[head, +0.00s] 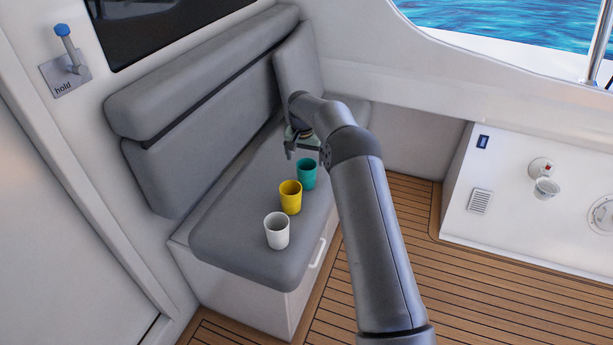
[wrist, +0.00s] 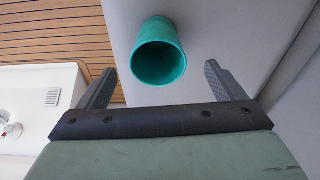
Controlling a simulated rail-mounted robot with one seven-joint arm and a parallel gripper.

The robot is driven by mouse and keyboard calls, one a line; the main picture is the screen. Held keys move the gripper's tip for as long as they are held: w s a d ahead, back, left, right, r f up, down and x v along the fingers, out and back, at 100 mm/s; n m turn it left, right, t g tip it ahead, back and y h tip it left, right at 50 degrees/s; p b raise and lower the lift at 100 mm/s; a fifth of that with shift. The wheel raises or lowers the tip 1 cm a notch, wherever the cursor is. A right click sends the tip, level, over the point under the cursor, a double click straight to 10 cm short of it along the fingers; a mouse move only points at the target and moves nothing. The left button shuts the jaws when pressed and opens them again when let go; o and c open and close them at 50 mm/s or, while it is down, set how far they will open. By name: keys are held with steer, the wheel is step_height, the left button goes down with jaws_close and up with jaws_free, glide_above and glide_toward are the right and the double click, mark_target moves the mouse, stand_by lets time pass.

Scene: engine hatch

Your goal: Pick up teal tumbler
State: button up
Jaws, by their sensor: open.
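The teal tumbler (head: 307,174) stands upright on the grey bench seat in the head view, the farthest of a row of three cups. In the wrist view the teal tumbler (wrist: 158,54) shows its open rim, ahead of the fingers and between their lines. My gripper (head: 306,152) is just behind and above the tumbler in the head view. In the wrist view my gripper (wrist: 158,82) is open and empty, with a finger on either side of the tumbler's rim.
A yellow cup (head: 290,197) stands close in front of the teal tumbler, and a white cup (head: 277,230) is nearer the seat's front end. The bench backrest (head: 205,125) rises on the left. The seat cushion (head: 232,222) is clear left of the cups.

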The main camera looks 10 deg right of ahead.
mark_target(306, 167)
steer(key=f, duration=0.2)
steer(key=f+p, duration=0.1)
steer(key=f, duration=0.2)
steer(key=w+d+f, duration=0.1)
steer(key=f, duration=0.1)
steer(key=shift+w+f, duration=0.1)
steer(key=shift+f, duration=0.1)
steer(key=c, duration=1.1)
